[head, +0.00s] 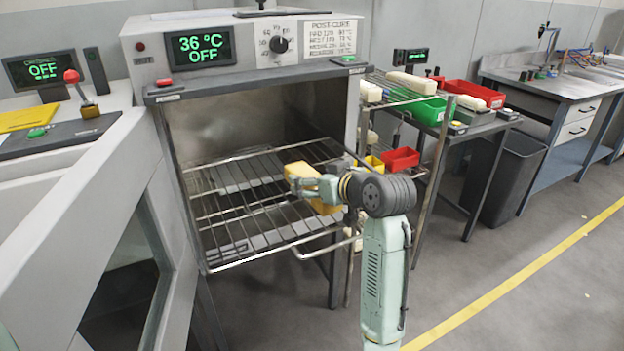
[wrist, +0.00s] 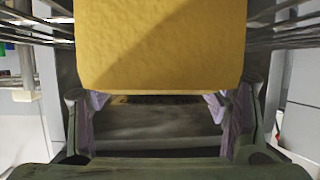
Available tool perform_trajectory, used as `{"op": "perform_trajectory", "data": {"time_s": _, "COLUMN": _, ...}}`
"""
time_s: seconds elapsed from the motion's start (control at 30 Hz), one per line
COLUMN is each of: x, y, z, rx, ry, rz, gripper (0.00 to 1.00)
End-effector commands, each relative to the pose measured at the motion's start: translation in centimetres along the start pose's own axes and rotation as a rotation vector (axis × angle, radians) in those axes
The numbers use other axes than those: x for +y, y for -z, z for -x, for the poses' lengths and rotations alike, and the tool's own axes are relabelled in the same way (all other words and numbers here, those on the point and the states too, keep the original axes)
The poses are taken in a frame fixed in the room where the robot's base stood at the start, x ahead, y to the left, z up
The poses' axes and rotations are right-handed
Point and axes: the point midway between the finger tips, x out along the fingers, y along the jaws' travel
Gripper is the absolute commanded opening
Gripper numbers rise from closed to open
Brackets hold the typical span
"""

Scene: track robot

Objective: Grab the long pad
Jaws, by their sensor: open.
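A long yellow pad (head: 301,170) lies on the pulled-out wire rack (head: 218,212) of the oven, near the rack's right side. My gripper (head: 318,187) is at the pad and hides its middle in the head view. In the wrist view the pad (wrist: 160,45) fills the upper middle, and its near edge is close to the fingertips. My gripper (wrist: 158,112) is open there, with one finger on each side and nothing clamped. I cannot tell whether a finger touches the pad.
The oven (head: 245,50) stands open, its door (head: 95,215) swung out to the left. On the right is a rack with a green bin (head: 428,110), red bins (head: 401,159) and cream blocks (head: 412,82). A dark waste bin (head: 505,175) stands beyond. Floor at the front right is clear.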

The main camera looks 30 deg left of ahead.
Motion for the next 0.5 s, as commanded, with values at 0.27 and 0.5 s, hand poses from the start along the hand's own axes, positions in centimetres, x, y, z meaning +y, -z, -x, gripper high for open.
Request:
{"op": "perform_trajectory", "data": {"time_s": 0.27, "x": 0.02, "y": -0.09, "z": -1.49, "rx": 0.000, "ry": -0.001, "rz": 0.000, "gripper": 0.70}}
{"op": "perform_trajectory", "data": {"time_s": 0.5, "x": 0.02, "y": -0.07, "z": -1.44, "rx": 0.000, "ry": -0.001, "rz": 0.000, "gripper": 0.61}}
